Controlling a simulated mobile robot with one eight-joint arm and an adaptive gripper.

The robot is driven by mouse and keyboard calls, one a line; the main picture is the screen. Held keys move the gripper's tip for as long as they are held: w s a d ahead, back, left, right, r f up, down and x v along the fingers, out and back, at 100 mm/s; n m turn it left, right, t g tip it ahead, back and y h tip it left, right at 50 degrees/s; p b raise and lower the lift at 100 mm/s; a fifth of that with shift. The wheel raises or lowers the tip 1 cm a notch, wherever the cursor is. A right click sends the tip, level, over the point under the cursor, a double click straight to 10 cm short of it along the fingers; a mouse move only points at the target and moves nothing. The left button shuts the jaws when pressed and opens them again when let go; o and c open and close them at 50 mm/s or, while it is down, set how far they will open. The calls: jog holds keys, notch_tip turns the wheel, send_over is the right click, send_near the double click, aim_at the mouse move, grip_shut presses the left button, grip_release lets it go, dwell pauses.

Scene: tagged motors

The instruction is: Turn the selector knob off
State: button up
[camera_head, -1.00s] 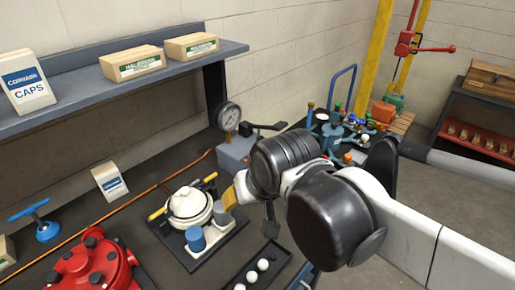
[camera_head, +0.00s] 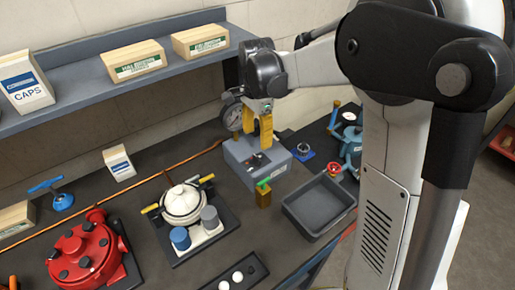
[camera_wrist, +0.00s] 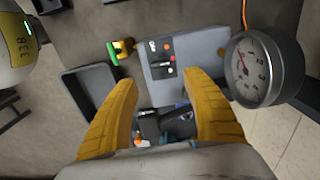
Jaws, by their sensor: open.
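A grey control box (camera_head: 240,150) stands on the bench below the shelf. Its dark top panel (camera_head: 256,161) carries small controls, too small here to tell the selector knob or its setting. In the wrist view the box (camera_wrist: 190,50) shows a panel (camera_wrist: 161,58) with small round buttons, a red part and dark and white parts. I cannot be sure which is the knob. My gripper (camera_head: 263,143) has yellow fingers pointing down over the box, apart from the panel. In the wrist view my gripper (camera_wrist: 163,78) is open and empty, its fingers on either side of the panel.
A pressure gauge (camera_wrist: 265,68) stands close beside the box. A green-topped brass piece (camera_head: 264,194) and an empty grey tray (camera_head: 318,212) are in front and right. The shelf (camera_head: 95,88) overhangs the back.

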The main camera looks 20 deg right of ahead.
aim_at(257, 157)
notch_tip(257, 157, down, 10)
jog(key=shift+r+b, duration=0.2)
jog(key=shift+b, duration=0.9)
jog(key=c, duration=1.2)
